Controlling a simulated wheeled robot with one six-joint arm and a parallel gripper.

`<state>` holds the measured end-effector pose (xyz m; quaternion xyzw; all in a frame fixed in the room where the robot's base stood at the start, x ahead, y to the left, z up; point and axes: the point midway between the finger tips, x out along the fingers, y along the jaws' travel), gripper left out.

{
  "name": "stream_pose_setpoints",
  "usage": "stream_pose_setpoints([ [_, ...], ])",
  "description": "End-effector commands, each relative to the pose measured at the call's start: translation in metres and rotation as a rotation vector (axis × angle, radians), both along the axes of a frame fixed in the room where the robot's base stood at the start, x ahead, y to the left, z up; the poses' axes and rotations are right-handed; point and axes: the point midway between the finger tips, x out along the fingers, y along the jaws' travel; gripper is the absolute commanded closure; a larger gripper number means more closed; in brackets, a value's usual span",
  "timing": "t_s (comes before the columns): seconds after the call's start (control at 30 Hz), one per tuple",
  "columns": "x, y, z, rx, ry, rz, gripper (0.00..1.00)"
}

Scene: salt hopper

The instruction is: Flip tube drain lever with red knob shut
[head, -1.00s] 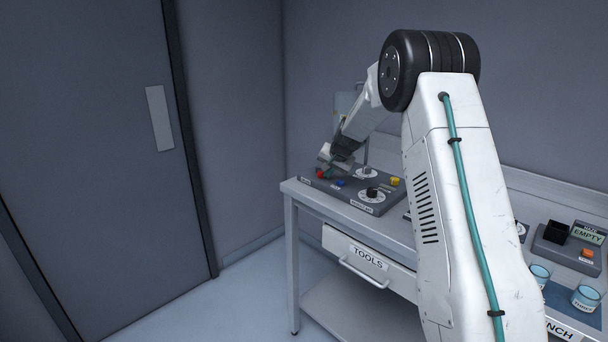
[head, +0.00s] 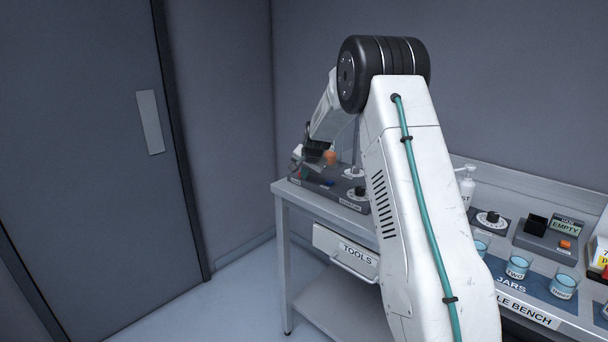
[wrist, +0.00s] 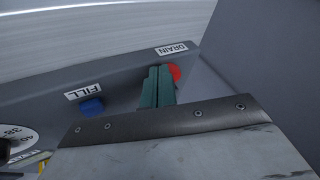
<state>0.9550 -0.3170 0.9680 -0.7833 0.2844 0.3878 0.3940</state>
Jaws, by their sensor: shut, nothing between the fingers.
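In the wrist view the red knob (wrist: 175,72) of the drain lever shows beside the DRAIN label (wrist: 172,48). My gripper (wrist: 160,71) has its green fingers shut together, with nothing between them. The fingertips overlap the left part of the red knob in this view; whether they touch it I cannot tell. The lever's stem is hidden behind the fingers, so its angle is unclear. In the head view my arm reaches the left end of the grey control panel (head: 345,198), and I cannot make out the red knob clearly there.
A blue knob (wrist: 91,107) by the FILL label (wrist: 83,93) is close left of my fingers. A dial (wrist: 16,138) is farther left. In the head view jars (head: 517,266) and a grey box marked EMPTY (head: 545,240) stand on the bench to the right.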

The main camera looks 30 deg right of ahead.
Motion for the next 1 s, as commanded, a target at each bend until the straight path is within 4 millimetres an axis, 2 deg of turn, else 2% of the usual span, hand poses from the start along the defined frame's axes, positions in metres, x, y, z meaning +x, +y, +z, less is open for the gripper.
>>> stream_pose_setpoints([
  [0.6,0.006,-0.027,0.003,-0.007,-0.01,-0.013,1.0],
  [0.87,0.002,-0.02,0.004,-0.005,-0.005,-0.007,1.0],
  [1.0,-0.011,-0.009,0.007,0.0,0.001,0.0,1.0],
])
